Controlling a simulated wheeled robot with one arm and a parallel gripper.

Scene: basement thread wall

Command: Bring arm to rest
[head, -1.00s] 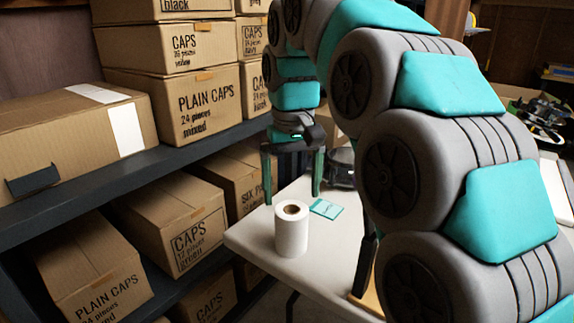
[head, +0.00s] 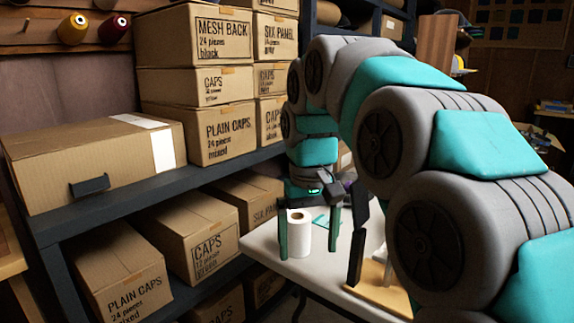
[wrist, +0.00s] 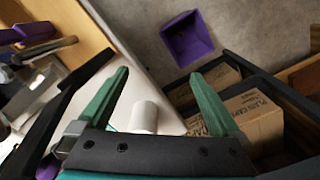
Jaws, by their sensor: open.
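A white paper roll (head: 299,240) stands upright on the table and appears between the fingers in the head view. In the wrist view my gripper (wrist: 158,74) is open, and the roll (wrist: 144,118) shows beyond the fingers. I cannot tell how far apart they are. A small teal card (head: 320,222) lies behind the roll, partly hidden.
A dark shelf (head: 250,160) with several cap cartons (head: 222,133) stands left of the table. A wooden board (head: 380,295) lies on the table beneath my arm.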

